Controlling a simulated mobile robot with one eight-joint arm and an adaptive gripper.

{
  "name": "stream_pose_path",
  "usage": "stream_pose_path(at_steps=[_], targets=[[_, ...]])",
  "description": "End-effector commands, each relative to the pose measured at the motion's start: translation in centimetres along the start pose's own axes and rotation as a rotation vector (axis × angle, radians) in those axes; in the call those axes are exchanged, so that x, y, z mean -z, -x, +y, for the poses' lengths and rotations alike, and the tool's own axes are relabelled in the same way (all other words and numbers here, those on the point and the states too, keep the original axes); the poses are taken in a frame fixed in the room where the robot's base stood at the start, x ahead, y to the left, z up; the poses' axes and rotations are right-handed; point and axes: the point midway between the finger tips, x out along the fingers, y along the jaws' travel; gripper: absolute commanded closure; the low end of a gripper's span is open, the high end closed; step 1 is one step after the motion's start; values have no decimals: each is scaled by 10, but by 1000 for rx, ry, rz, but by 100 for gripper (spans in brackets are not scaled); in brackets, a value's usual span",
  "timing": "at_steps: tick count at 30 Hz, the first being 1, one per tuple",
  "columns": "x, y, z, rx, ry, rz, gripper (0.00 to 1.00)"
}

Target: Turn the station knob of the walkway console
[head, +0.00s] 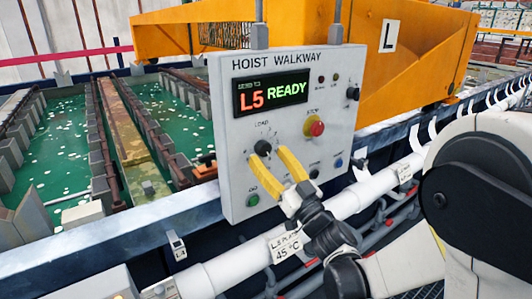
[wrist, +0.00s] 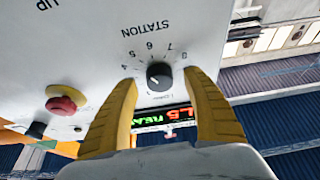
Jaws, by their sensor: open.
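The walkway console (head: 230,180) is a pale panel headed HOIST WALKWAY, with a display (head: 272,94) reading "L5 READY". The station knob (head: 262,147) is small, round and black, below the display and the word LOAD. In the wrist view the knob (wrist: 159,75) appears upside down, ringed by numbers and the word STATION. My gripper (head: 268,150) has yellow fingers, open and pointing at the panel. In the wrist view the gripper (wrist: 160,80) has one fingertip on each side of the knob, with gaps to both. I cannot tell how far the tips are from the panel.
A red stop button (head: 314,126) sits right of the knob, and a green button (head: 253,199) sits below left. A black selector (head: 352,93) is at the upper right. A white pipe (head: 220,270) and blue rail (head: 120,242) run below the console. Green tanks (head: 65,140) lie left.

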Motion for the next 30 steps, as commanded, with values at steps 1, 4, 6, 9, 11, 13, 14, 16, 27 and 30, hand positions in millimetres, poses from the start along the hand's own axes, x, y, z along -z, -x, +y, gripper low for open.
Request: stream_pose_path(at_steps=[1,4,6,9,11,13,14,16,27,30], targets=[[0,-6,0,1,0,0,42],[0,-13,0,0,0,1,42],[0,-15,0,0,0,1,42],[1,-16,0,-1,0,1,42],[1,-16,0,-1,0,0,42],[1,-16,0,-1,0,0,42],[1,-16,0,-1,0,0,47],[1,-16,0,-1,0,0,68],[0,-16,1,7,21,0,97],[0,-16,1,20,54,0,97]])
